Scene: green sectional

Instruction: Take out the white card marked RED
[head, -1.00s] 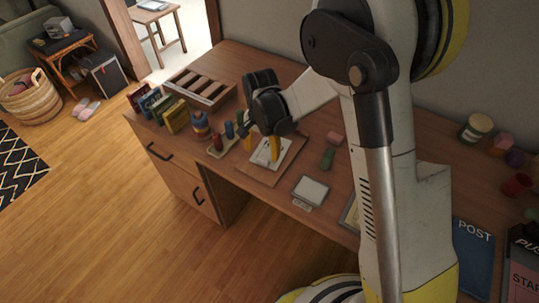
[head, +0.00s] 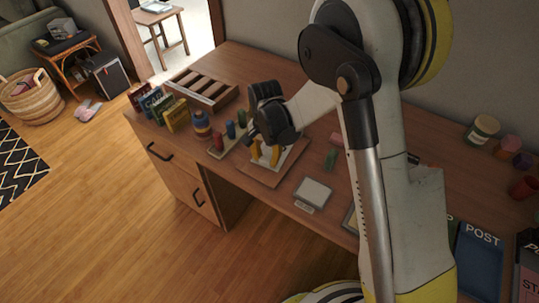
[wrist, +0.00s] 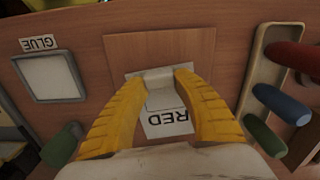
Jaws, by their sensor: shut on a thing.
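The white card marked RED (wrist: 168,123) lies at a brown board on the desk, its lettering upside down in the wrist view. A pale upright piece (wrist: 160,98) rises at the card between my yellow fingers; it looks like part of it, though the join is unclear. My gripper (wrist: 157,76) is shut on this piece. In the head view my gripper (head: 264,158) points down at the board (head: 262,175), with the card mostly hidden by the fingers.
A tray with red, blue and green pegs (wrist: 282,105) stands close on the right in the wrist view. A grey pad (wrist: 50,77) by a GLUE label (wrist: 38,43) is on the left. A wooden slotted rack (head: 203,90) stands behind.

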